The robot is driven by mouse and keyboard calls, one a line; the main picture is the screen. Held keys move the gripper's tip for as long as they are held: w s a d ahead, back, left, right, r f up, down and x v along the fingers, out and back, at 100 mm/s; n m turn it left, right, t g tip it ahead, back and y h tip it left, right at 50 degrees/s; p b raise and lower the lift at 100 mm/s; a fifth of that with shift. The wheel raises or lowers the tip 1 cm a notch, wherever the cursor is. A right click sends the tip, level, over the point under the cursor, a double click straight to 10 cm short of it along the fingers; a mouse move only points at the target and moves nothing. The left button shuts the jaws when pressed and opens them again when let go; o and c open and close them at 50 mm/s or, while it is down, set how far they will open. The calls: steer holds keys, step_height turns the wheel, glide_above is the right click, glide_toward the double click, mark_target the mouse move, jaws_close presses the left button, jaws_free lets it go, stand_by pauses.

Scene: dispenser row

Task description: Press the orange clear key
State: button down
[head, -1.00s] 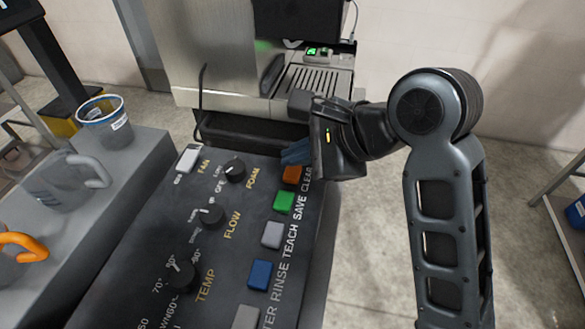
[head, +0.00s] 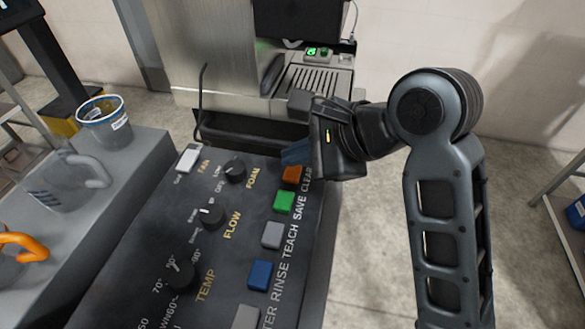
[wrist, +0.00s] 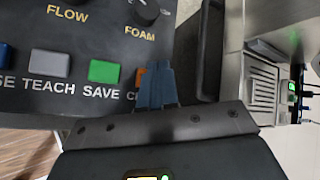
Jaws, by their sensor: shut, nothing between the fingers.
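The orange clear key (head: 292,174) is the last key at the far end of the row on the dark control panel (head: 150,235). My gripper (head: 294,154) is shut and empty, its blue fingertips right beside the key's far edge in the head view. In the wrist view the shut blue fingers (wrist: 157,86) cover most of the orange key (wrist: 140,76) and part of its label; only its left edge shows. I cannot tell whether the fingertips touch the key.
The green save key (head: 284,202), grey teach key (head: 272,235) and blue rinse key (head: 260,275) follow toward me. Foam (head: 234,172) and flow (head: 211,216) knobs stand to the left. A metal machine (head: 225,80) stands behind the panel. Cups stand on a left-hand ledge.

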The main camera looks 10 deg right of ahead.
mark_target(298, 175)
steer(key=shift+f+p, duration=0.15)
steer(key=shift+p, duration=0.2)
steer(key=shift+f, duration=0.25)
steer(key=shift+f+p, duration=0.3)
steer(key=shift+f, duration=0.2)
stand_by(0.7)
steer(key=shift+r, duration=0.1)
steer(key=shift+r+p, duration=0.9)
steer(key=shift+p, duration=0.55)
step_height(298, 175, up, 3)
steer(key=p, duration=0.3)
steer(key=shift+f+p, duration=0.2)
steer(key=shift+p, duration=0.1)
steer(key=shift+r+p, duration=0.65)
steer(key=shift+r, duration=0.5)
